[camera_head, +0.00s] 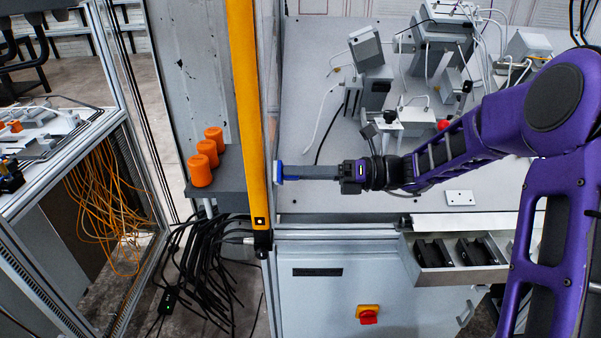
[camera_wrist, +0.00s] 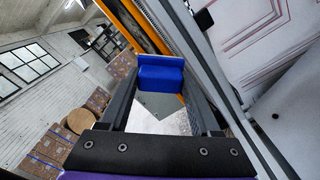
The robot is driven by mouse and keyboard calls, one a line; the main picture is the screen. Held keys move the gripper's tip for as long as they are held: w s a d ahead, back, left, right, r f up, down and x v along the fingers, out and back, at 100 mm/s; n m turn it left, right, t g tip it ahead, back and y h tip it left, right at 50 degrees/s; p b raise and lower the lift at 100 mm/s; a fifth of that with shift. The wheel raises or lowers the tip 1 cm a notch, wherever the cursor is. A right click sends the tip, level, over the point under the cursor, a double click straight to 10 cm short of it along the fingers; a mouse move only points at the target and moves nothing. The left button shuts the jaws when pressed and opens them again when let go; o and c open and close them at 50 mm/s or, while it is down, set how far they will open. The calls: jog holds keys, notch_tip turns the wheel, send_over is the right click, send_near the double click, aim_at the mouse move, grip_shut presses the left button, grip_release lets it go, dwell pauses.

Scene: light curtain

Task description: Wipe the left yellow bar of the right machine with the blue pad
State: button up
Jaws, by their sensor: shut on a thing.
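The yellow bar (camera_head: 247,110) stands upright at the left front edge of the right machine. It also shows behind the pad in the wrist view (camera_wrist: 128,22). My gripper (camera_head: 300,173) reaches in from the right and is shut on the blue pad (camera_head: 278,173). The pad sits between both fingers in the wrist view (camera_wrist: 160,78), its face turned toward the bar side. In the head view the pad is just right of the bar, beside the grey frame post. I cannot tell whether it touches the post or the bar.
Orange cylinders (camera_head: 207,158) stand on a grey shelf left of the bar. Black cables (camera_head: 205,255) hang below. The machine's worktop (camera_head: 310,130) carries grey devices and wires. A tray with black parts (camera_head: 455,252) and a red knob (camera_head: 369,316) are at the front.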

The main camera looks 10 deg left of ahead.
jog(key=shift+p+x, duration=0.35)
jog(key=shift+x, duration=0.45)
jog(key=shift+r+p, duration=0.8)
jog(key=shift+r, duration=5)
jog(key=shift+w, duration=0.1)
jog(key=shift+f, duration=0.15)
